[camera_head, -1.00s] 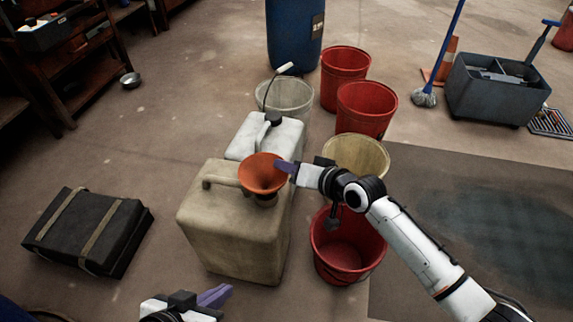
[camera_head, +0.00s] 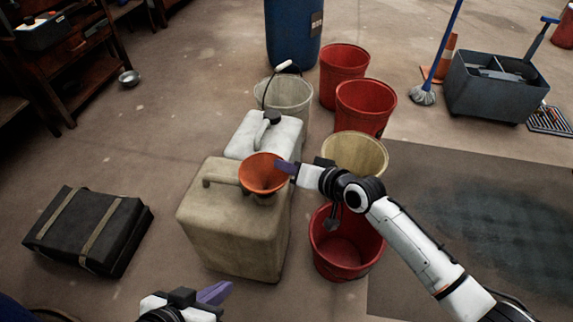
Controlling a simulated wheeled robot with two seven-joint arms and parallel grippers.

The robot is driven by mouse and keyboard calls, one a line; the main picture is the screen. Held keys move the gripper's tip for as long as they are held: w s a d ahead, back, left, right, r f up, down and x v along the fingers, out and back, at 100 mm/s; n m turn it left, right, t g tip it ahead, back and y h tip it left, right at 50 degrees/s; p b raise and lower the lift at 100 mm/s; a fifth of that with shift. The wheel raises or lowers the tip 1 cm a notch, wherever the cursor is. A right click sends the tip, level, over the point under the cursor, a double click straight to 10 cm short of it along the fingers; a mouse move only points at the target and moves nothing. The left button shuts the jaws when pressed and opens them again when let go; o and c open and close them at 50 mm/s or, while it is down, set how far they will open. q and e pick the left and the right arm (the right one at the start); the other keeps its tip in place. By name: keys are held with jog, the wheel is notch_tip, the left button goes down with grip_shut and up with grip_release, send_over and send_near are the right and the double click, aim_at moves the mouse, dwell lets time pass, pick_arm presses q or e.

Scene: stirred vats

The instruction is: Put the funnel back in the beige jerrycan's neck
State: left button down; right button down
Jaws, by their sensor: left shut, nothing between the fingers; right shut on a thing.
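The beige jerrycan (camera_head: 237,236) stands upright on the floor in the middle of the head view. The orange funnel (camera_head: 263,172) is upright over the jerrycan's neck, its wide mouth facing up. The funnel's spout is hidden, so I cannot tell how deep it sits in the neck. My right gripper (camera_head: 284,167) is shut on the funnel's rim from the right side. My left gripper (camera_head: 216,293) is shut and empty at the bottom of the view, in front of the jerrycan and apart from it.
A white jerrycan (camera_head: 285,138) stands just behind the beige one. Red buckets (camera_head: 345,257) (camera_head: 365,108), a cream bucket (camera_head: 355,153) and a whitish bucket (camera_head: 296,93) stand nearby. A black case (camera_head: 88,230) lies on the left. Floor between case and jerrycan is clear.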

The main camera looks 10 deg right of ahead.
pick_arm(q)
jog(key=shift+f, duration=0.2)
pick_arm(e)
jog(key=shift+f, duration=0.3)
jog(key=c, duration=1.8)
grip_release()
pick_arm(q)
jog(key=shift+w, duration=0.1)
